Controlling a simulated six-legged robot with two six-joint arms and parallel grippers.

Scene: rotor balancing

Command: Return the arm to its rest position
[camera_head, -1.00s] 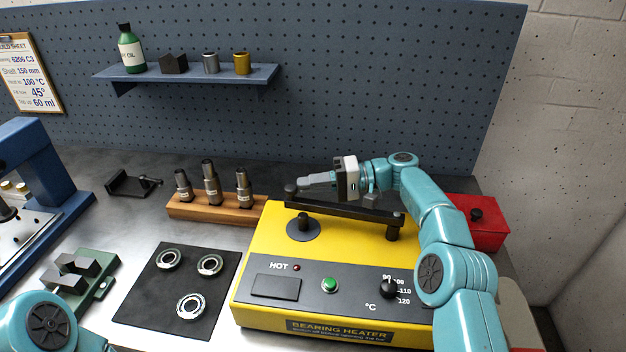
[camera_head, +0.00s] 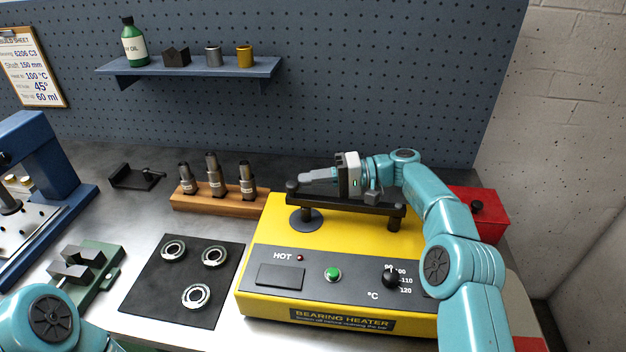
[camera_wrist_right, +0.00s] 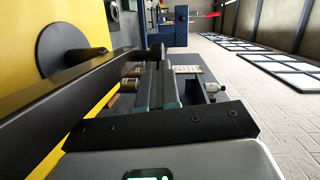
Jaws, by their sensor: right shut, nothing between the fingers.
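My right arm (camera_head: 440,215) reaches in from the lower right, over the yellow bearing heater (camera_head: 262,245). My right gripper (camera_head: 318,176) is shut and empty, pointing left just above or behind the heater's dark bar (camera_head: 350,204). Whether it touches the bar I cannot tell. In the right wrist view the shut fingers (camera_wrist_right: 160,82) run forward beside the dark bar (camera_wrist_right: 75,82). Of my left arm only a teal joint (camera_head: 45,318) shows at the lower left; its gripper is out of view.
A wooden block (camera_head: 220,204) with several shafts stands left of the heater. A black mat (camera_head: 160,300) holds three bearings. A red box (camera_head: 487,222) sits right of the heater, close to my right arm. A shelf (camera_head: 185,68) hangs on the pegboard behind.

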